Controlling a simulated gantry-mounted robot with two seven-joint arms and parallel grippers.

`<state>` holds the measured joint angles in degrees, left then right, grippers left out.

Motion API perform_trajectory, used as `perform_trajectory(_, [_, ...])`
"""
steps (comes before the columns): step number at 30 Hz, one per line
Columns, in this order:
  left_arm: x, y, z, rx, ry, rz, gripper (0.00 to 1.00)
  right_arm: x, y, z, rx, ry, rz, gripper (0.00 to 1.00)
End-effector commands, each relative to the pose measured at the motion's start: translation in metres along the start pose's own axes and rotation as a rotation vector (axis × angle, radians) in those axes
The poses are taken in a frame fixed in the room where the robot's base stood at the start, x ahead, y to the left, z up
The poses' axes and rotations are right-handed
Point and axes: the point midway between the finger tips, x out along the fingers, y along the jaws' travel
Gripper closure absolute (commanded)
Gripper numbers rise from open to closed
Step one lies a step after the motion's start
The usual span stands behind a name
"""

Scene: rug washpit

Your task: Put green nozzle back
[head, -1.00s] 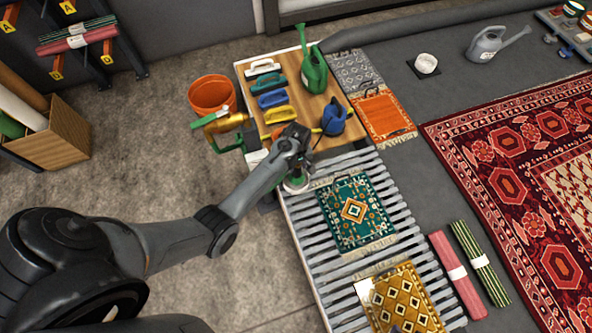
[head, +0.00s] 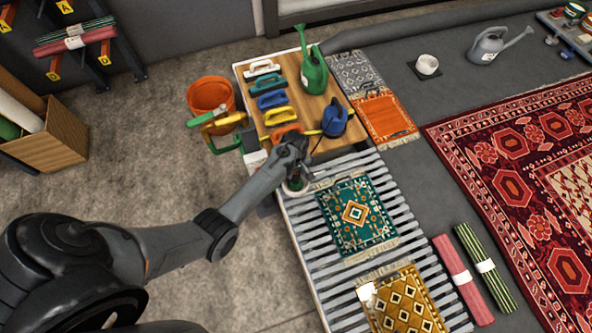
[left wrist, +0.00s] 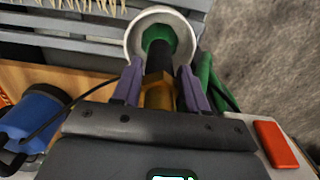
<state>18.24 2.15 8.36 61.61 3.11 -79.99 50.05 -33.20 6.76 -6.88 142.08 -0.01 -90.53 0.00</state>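The green nozzle (left wrist: 158,95) shows in the left wrist view with a brass body, a dark band and a green end. Its green end lies within the outline of a white round holder (left wrist: 133,38). My left gripper (left wrist: 160,85) has its purple fingers on either side of the nozzle's body and looks shut on it. In the head view my left gripper (head: 295,165) is above the white holder (head: 285,191) at the near left of the board, hiding most of the nozzle. I cannot tell how deep the nozzle sits. My right gripper is not in view.
A wooden board (head: 318,98) carries brushes, a green watering can (head: 314,72) and a blue container (head: 335,118). An orange bucket (head: 210,92) and a yellow-and-green object (head: 222,125) stand left of it. A slatted rack (head: 305,235) with small rugs lies nearer.

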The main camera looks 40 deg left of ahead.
Motion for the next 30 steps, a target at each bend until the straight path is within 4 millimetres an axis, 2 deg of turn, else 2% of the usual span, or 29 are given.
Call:
perform_trajectory(1, [0.0,0.0,0.0,0.0,0.0,0.001,0.48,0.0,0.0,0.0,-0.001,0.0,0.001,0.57])
perform_trajectory(4, [0.0,0.0,0.0,0.0,0.0,0.0,0.35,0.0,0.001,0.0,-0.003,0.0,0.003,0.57])
perform_trajectory(15, [-0.005,0.0,0.0,0.0,0.001,0.001,0.35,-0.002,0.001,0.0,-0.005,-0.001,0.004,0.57])
perform_trajectory(20, [-0.025,0.0,0.0,0.0,0.001,0.001,0.35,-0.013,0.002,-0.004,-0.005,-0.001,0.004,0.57])
perform_trajectory(30, [-0.087,0.001,0.0,0.001,0.002,0.002,0.35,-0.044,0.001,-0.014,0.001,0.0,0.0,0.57])
